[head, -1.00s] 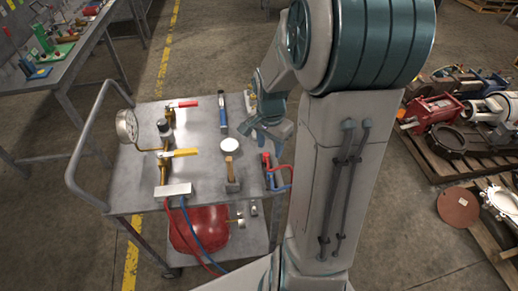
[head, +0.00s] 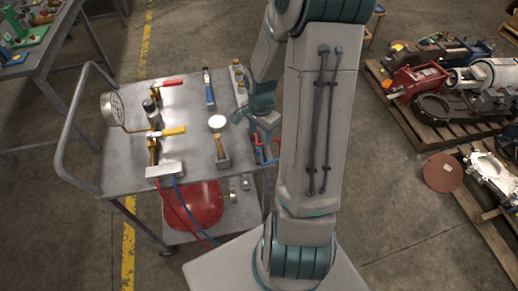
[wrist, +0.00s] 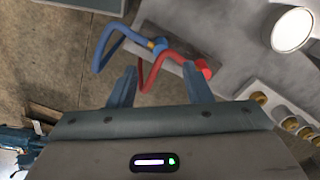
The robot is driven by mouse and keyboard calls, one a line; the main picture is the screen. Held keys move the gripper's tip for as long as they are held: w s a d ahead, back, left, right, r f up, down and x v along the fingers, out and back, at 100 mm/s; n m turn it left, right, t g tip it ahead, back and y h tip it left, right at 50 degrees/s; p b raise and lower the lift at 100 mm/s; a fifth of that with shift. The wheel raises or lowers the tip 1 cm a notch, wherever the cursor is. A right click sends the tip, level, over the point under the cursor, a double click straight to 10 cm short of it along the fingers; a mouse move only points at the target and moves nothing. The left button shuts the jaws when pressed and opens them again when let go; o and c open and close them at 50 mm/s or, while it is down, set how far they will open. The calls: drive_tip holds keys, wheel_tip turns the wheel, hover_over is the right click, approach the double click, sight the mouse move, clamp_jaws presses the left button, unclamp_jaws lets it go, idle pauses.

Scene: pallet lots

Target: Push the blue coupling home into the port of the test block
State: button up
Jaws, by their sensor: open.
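In the head view my gripper (head: 257,112) is over the cart's right edge and partly hides the hoses there.
A block with several brass fittings (wrist: 288,122) is close on the right. Loaded pallets stand farther right.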

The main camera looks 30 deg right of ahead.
sight(259, 147)
drive_tip(key=shift+f, duration=1.1)
drive_tip(key=shift+a+f+p, duration=0.2)
drive_tip(key=shift+f+p, duration=0.2)
drive_tip(key=shift+f, duration=2.2)
clamp_jaws()
